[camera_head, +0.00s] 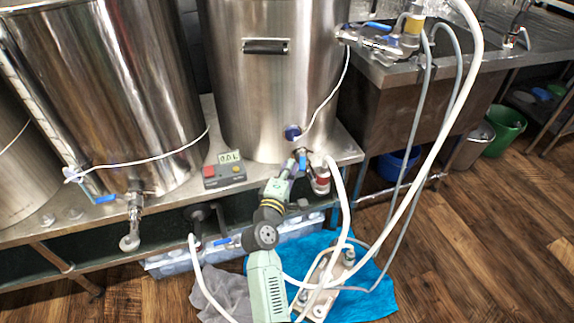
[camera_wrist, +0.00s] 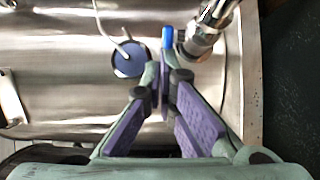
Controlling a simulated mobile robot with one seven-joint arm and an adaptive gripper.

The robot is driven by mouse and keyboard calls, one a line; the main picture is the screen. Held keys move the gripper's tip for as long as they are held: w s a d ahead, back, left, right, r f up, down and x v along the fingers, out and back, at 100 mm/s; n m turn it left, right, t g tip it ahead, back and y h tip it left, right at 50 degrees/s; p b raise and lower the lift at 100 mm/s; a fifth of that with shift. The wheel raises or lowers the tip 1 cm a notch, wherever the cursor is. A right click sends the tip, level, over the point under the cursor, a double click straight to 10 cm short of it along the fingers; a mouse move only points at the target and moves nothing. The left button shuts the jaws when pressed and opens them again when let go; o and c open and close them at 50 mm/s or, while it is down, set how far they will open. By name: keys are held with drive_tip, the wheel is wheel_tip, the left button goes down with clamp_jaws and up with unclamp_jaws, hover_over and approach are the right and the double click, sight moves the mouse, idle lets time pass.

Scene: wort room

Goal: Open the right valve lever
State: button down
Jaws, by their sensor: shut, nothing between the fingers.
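The right valve (camera_wrist: 203,38) is a metal fitting low on the right steel tank (camera_wrist: 75,85). Its blue lever (camera_wrist: 167,40) shows just beyond my fingertips in the wrist view, and it also shows at the tank's base in the head view (camera_head: 302,158). My gripper (camera_wrist: 160,78) has its purple-padded fingers brought together at the tips, with nothing visibly held. The tips are at or very close to the lever's near end; whether they touch cannot be told. In the head view my gripper (camera_head: 294,163) partly covers the valve area.
A round blue fitting (camera_wrist: 128,58) with a white cable sits left of the lever. A left tank (camera_head: 115,90) has its own valve with a blue lever (camera_head: 106,199). A small display box (camera_head: 224,170) stands on the bench. White hoses (camera_head: 440,140) hang at right.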

sight(302, 169)
drive_tip(key=shift+s+d+p, duration=0.25)
drive_tip(key=shift+d, duration=0.55)
drive_tip(key=shift+s+d+p, duration=0.2)
drive_tip(key=shift+s+d, duration=0.05)
drive_tip(key=shift+d, duration=0.7)
